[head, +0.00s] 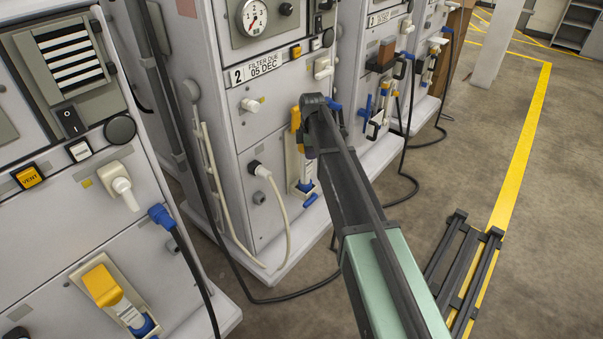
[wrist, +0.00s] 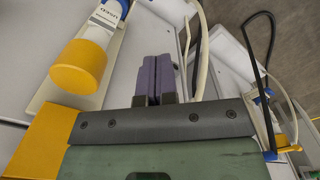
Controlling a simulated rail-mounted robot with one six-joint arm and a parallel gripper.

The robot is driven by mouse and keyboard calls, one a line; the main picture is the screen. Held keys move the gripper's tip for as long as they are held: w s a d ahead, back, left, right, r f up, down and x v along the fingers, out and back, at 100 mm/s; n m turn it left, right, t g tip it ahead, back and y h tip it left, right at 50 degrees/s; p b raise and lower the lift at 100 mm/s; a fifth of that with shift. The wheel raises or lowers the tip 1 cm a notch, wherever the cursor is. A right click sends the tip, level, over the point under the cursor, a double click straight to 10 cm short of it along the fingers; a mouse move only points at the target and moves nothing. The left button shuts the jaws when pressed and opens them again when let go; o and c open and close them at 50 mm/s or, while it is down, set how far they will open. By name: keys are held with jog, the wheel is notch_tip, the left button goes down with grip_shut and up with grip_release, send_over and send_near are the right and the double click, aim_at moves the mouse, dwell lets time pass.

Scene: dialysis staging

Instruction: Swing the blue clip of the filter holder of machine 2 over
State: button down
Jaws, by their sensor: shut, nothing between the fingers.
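Machine 2 (head: 262,130) stands mid-picture in the head view. Its filter holder (head: 290,160) is on the lower front, partly covered by my arm, with a yellow cap (head: 295,118) on top. A blue ring (head: 306,186) and a small blue piece (head: 310,200) show at its bottom; I cannot tell whether that piece is the clip. The wrist view shows a yellow cap (wrist: 78,70) and a white filter (wrist: 103,18) marked USED, with blue at the top edge. My gripper (wrist: 157,60) is shut and empty, right of this cap, with no clip seen between its fingers.
Blue hose connectors show on machine 1 (head: 160,215) and right of my wrist (head: 335,108). A pale hose (head: 275,200) and black cables hang low. Machine 3 (head: 375,70) stands to the right.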

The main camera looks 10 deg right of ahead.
aim_at(308, 203)
jog(key=w+f+n+b, duration=0.1)
jog(key=f+n+b, duration=0.2)
jog(key=f+b, duration=0.5)
jog(key=f+n+b, duration=0.3)
jog(key=f+b, duration=0.5)
jog(key=w+f+n+b, duration=0.1)
jog(key=f+n+b, duration=0.2)
jog(key=f+b, duration=0.6)
jog(key=shift+w+a, duration=0.25)
jog(key=shift+w, duration=0.1)
jog(key=shift+r, duration=0.15)
jog(key=shift+d, duration=0.1)
